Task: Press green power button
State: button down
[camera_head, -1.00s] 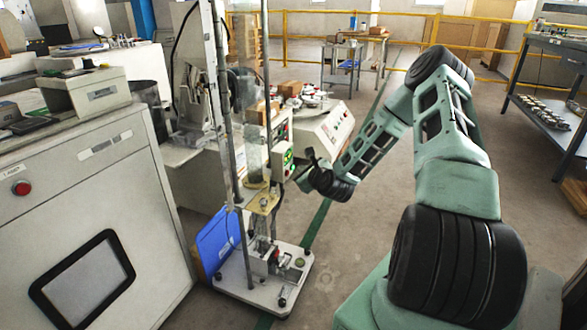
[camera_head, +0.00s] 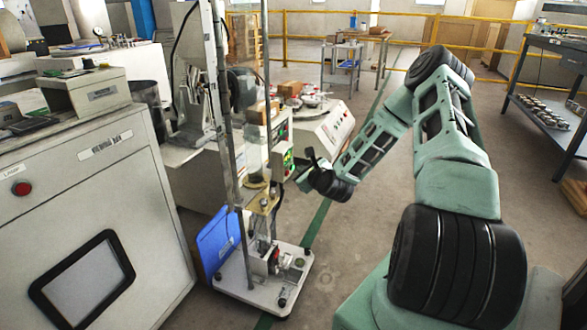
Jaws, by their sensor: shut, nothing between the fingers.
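The green power button (camera_head: 287,158) shows as a small bright green patch on the control box (camera_head: 282,170). The box is fixed to the upright test stand (camera_head: 265,195) in the middle of the picture. My gripper (camera_head: 299,174) is at the right side of this box, very close to the green patch. It is shut and empty. I cannot tell whether the fingertips touch the button, as they are small and dark here.
A large cabinet (camera_head: 100,165) with a red button (camera_head: 22,189) stands at the left. A blue panel (camera_head: 217,243) leans by the stand's base (camera_head: 270,285). A white machine (camera_head: 325,130) is behind my gripper. A workbench (camera_head: 550,90) is at the right. The floor between is clear.

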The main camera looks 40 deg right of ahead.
jog(key=shift+w+a, duration=0.2)
jog(key=shift+w, duration=0.3)
dwell(0.3)
jog(key=shift+s+d+p, duration=0.2)
jog(key=shift+s+p, duration=0.2)
jog(key=shift+s, duration=0.15)
jog(key=shift+s+d+p, duration=0.15)
jog(key=shift+s+d, duration=0.25)
jog(key=shift+s, duration=0.5)
jog(key=shift+s+d+p, duration=0.2)
jog(key=shift+s+d, duration=0.15)
jog(key=shift+s, duration=0.6)
jog(key=shift+s+d+p, duration=0.15)
jog(key=shift+s+d, duration=0.25)
jog(key=shift+s, duration=0.5)
